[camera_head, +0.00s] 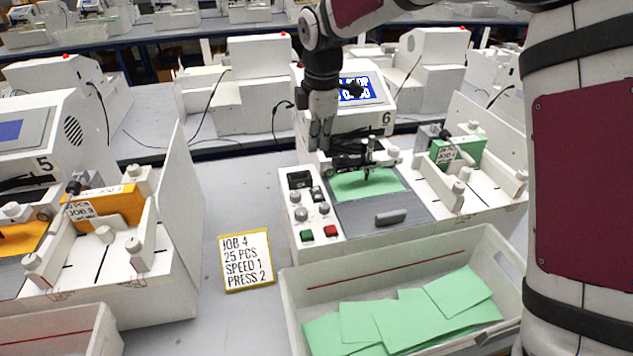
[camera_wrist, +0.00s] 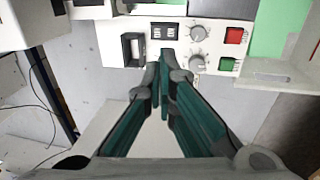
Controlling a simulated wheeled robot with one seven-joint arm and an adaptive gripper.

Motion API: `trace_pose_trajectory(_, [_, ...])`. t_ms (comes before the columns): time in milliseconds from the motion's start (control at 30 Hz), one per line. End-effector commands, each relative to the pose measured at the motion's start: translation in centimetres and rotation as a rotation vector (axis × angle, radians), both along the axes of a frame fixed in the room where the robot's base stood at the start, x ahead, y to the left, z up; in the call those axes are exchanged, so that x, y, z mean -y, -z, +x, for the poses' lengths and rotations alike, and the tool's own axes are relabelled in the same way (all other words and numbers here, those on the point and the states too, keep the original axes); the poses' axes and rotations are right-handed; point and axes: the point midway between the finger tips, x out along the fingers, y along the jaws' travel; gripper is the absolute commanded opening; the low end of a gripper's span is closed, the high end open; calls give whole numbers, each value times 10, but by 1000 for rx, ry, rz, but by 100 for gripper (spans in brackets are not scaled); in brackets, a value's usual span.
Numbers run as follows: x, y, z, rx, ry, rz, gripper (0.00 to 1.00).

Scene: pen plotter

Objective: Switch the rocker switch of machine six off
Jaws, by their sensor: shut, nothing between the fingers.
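The machine marked 6 (camera_head: 386,118) stands in the middle of the head view, with a white control panel on its left side. Its rocker switch (camera_head: 299,180) is a black-framed block at the panel's back left corner; it also shows in the wrist view (camera_wrist: 132,49). I cannot tell which way it is tipped. My gripper (camera_head: 319,147) points down just behind the panel, shut and empty. In the wrist view its closed fingertips (camera_wrist: 165,66) appear beside the rocker switch, between it and a knob. Whether they touch the panel is not clear.
The pen carriage (camera_head: 352,161) is close to my gripper. A white bin (camera_head: 300,290) with green sheets stands in front.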

Motion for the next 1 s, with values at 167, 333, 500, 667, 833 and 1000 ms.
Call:
trace_pose_trajectory(167, [0, 0, 0, 0, 1, 0, 0])
trace_pose_trajectory(333, [0, 7, 1, -1, 2, -1, 0])
trace_pose_trajectory(500, [-1, 32, 5, -2, 1, -1, 0])
trace_pose_trajectory(667, [-1, 65, 11, -2, 3, -1, 0])
trace_pose_trajectory(833, [-2, 97, 16, -2, 1, -1, 0])
trace_pose_trajectory(1000, [-4, 122, 19, -1, 2, 0, 0])
